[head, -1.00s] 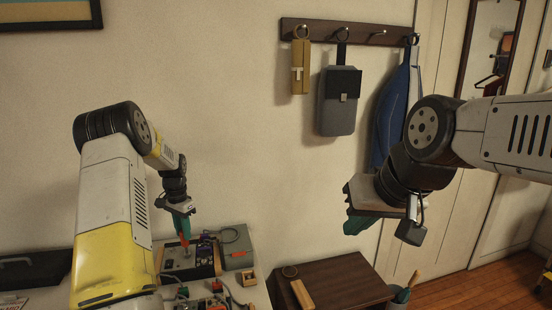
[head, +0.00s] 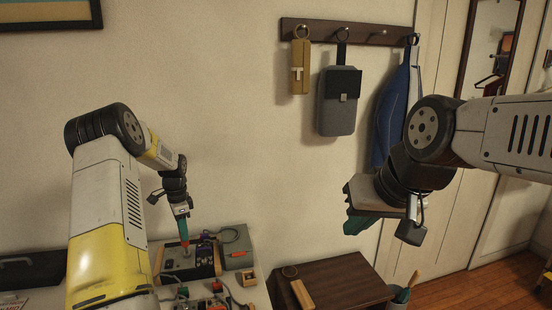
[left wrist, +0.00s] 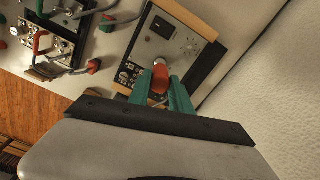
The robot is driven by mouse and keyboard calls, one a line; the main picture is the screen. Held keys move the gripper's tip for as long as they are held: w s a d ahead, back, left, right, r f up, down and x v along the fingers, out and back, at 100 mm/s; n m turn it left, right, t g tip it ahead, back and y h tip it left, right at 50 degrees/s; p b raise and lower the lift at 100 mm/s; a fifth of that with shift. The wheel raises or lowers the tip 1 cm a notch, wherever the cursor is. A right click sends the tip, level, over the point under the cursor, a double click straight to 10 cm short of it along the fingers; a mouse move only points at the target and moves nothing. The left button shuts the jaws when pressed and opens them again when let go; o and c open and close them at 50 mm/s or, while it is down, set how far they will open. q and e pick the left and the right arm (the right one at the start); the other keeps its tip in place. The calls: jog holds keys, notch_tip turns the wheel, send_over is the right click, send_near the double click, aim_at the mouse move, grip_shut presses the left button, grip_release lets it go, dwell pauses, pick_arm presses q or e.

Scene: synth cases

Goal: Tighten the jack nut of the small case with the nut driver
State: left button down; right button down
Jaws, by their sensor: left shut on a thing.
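My left gripper (head: 182,226) points down and is shut on the red handle of the nut driver (head: 185,243). In the left wrist view the green fingers (left wrist: 160,98) flank the red handle (left wrist: 161,76).
A grey box (head: 238,262) with a red item on top stands right of the case. A small wooden block (head: 249,278) and other cabled gear (head: 205,300) are nearby. A brown side table (head: 340,283) is at the right. Bags hang on a wall rack (head: 360,34).

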pick_arm(q)
jog(key=c, duration=1.1)
grip_release()
jog(key=shift+r, duration=0.1)
